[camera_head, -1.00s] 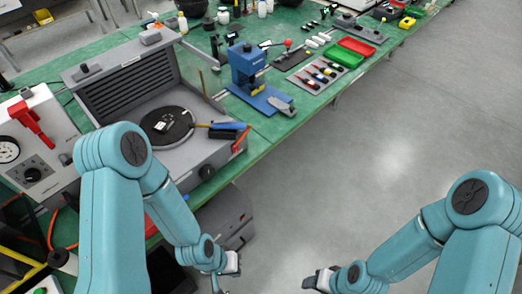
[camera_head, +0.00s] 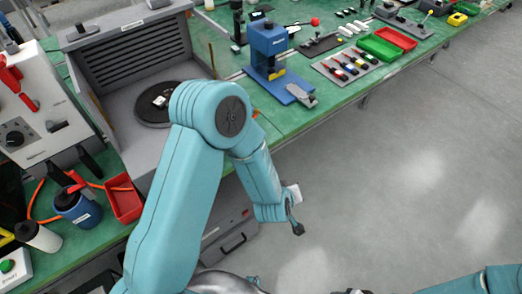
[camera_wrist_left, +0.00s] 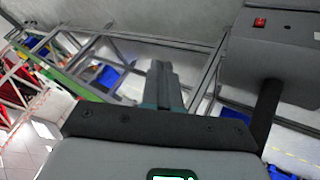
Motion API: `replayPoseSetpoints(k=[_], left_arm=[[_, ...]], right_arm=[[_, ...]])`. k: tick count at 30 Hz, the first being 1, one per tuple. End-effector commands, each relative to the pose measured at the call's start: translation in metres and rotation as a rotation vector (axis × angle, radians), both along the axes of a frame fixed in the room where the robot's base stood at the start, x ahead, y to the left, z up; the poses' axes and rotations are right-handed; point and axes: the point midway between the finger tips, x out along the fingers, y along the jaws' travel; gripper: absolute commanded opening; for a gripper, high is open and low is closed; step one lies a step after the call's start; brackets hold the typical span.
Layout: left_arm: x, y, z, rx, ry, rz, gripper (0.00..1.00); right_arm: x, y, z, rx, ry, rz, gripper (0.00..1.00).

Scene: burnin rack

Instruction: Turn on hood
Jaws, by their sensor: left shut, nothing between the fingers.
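The louvred back of a grey box-like station that looks like the hood (camera_head: 130,50) stands on the green bench at upper left in the head view. My left arm crosses in front of its right side and hides part of its front. My left gripper (camera_head: 297,222) is out over the floor, right of the bench's front edge, apart from the station. In the left wrist view the gripper (camera_wrist_left: 163,82) is shut and empty. There a red switch (camera_wrist_left: 260,22) sits on a grey housing (camera_wrist_left: 285,50) at upper right. My right gripper (camera_head: 352,291) barely shows at the bottom edge.
A blue press (camera_head: 268,45), a green tray (camera_head: 380,48) and a red tray (camera_head: 395,36) stand farther along the bench. A red bin (camera_head: 124,200) and a blue container (camera_head: 78,207) are at left. Grey floor at right is clear.

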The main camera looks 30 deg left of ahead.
Motion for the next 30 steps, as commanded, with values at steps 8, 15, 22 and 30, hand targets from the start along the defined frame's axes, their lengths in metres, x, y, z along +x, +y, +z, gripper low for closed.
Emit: replayPoseSetpoints(k=[8, 15, 22, 30], left_arm=[[0.062, 0.023, 0.035, -0.032, -0.435, 0.459, 0.0], [0.043, 0.035, 0.089, -0.152, -0.861, 0.969, 0.0], [-0.01, 0.031, 0.112, -0.224, -1.065, 1.308, 0.0], [-0.031, 0.027, 0.122, -0.234, -1.112, 1.414, 0.0]], right_arm=[[-0.001, 0.001, -0.086, 0.0, 0.001, 0.001, 0.57], [-0.002, 0.001, -0.167, 0.0, 0.001, 0.001, 0.57], [-0.002, 0.001, -0.211, 0.0, 0.001, 0.001, 0.57], [-0.002, 0.001, -0.218, 0.0, 0.0, 0.001, 0.57]])
